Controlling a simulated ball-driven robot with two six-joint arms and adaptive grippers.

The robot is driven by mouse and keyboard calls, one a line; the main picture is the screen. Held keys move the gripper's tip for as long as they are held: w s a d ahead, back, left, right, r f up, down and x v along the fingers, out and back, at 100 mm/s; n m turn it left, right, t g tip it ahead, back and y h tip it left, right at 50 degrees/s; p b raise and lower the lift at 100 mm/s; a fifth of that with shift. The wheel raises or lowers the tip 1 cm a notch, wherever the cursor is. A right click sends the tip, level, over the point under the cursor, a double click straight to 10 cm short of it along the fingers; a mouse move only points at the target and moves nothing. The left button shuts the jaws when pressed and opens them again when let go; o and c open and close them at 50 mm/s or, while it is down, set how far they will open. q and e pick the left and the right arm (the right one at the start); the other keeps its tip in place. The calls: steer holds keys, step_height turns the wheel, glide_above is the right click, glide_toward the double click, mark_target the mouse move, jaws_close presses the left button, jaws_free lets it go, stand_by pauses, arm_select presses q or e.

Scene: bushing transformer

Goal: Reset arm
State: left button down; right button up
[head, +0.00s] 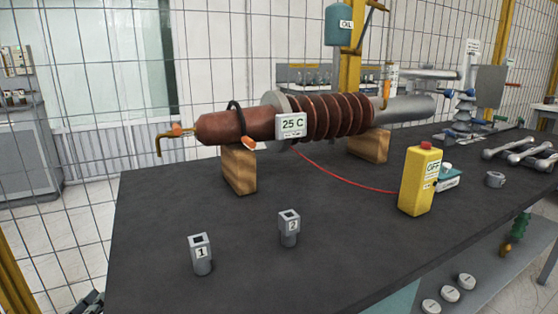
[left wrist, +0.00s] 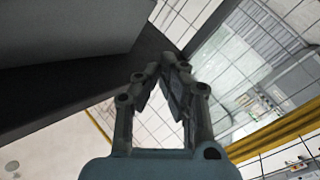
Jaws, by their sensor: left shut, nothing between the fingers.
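My left gripper (left wrist: 162,66) shows in the left wrist view with its two dark fingers angled together and their tips meeting. It is shut and holds nothing. It is beside the dark table (left wrist: 65,95), apart from it as far as I can see. In the head view only a small dark part of it (head: 90,301) shows at the bottom left corner, off the table's left edge. My right gripper is in neither view.
The black table (head: 150,260) bears a brown ribbed bushing (head: 330,117) on wooden blocks (head: 239,170), sockets marked 1 (head: 201,255) and 2 (head: 289,229), and a yellow OFF box (head: 417,185). A wire-mesh fence (head: 60,215) stands behind. The table's front left is mostly clear.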

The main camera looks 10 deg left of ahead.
arm_select(q)
steer(key=s+d+f+m+g, duration=0.1)
steer(key=s+d+f+g, duration=0.3)
steer(key=s+f, duration=0.6)
steer(key=s+d+f+m+g, duration=0.1)
steer(key=s+d+f+g, duration=0.4)
steer(key=f, duration=0.9)
steer(key=s+d+f+m+g, duration=0.1)
steer(key=s+f+m+g, duration=0.1)
steer(key=s, duration=0.6)
steer(key=s+d+f+m+g, duration=0.2)
steer(key=s+f+g, duration=0.1)
steer(key=s, duration=0.5)
steer(key=s+d+f+m+g, duration=0.1)
steer(key=s+d+f+g, duration=0.1)
steer(key=s+f, duration=0.3)
steer(key=s+g, duration=0.1)
steer(key=s, duration=0.2)
steer(key=shift+s+m+h, duration=0.3)
steer(key=shift+m, duration=0.1)
steer(key=shift+f, duration=0.1)
